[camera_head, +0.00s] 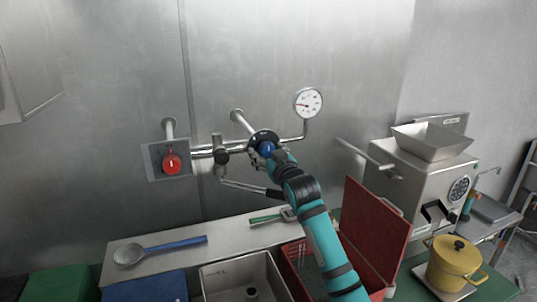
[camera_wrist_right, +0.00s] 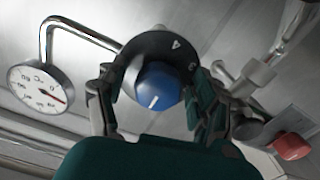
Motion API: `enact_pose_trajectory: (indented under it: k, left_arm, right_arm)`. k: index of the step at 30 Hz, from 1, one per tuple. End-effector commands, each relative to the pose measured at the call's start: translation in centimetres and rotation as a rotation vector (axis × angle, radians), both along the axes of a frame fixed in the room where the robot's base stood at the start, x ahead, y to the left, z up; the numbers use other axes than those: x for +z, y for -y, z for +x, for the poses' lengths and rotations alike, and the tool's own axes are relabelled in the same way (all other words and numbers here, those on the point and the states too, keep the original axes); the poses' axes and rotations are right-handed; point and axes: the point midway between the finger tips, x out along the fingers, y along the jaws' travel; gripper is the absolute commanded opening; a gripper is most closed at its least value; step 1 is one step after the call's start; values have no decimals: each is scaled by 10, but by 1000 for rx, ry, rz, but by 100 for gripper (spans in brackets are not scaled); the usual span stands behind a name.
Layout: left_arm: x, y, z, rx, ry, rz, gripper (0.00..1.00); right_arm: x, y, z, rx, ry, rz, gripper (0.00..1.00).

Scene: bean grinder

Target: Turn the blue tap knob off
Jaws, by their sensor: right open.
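The blue tap knob (camera_wrist_right: 156,86) sits on a round black dial plate (camera_wrist_right: 170,48) on the wall pipe, with a white pointer line on its face. In the head view the blue knob (camera_head: 267,148) shows partly, behind my right gripper. My right gripper (camera_wrist_right: 155,108) is open, with one finger on each side of the knob. I cannot tell whether the fingers touch it. In the head view my right gripper (camera_head: 268,156) reaches up to the knob from below. My left gripper is not in view.
A red knob (camera_head: 171,163) on a square plate is left along the pipe. A round gauge (camera_head: 308,102) stands to the right.

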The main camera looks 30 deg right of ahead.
Motion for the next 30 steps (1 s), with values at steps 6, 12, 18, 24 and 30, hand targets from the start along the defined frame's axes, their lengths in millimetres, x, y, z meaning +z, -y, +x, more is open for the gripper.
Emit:
enact_pose_trajectory:
  k: [6,12,18,24,30]
  left_arm:
    - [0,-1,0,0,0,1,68]
    - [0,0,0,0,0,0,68]
    - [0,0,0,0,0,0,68]
    - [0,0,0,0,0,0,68]
    - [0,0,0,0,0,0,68]
  right_arm:
    - [0,-3,-16,-1,1,-2,68]
    - [0,-13,-57,0,0,-2,68]
    - [-1,-22,-95,0,-1,-1,68]
    - [0,-27,-114,0,-1,1,68]
    - [0,-28,-117,0,-1,1,68]
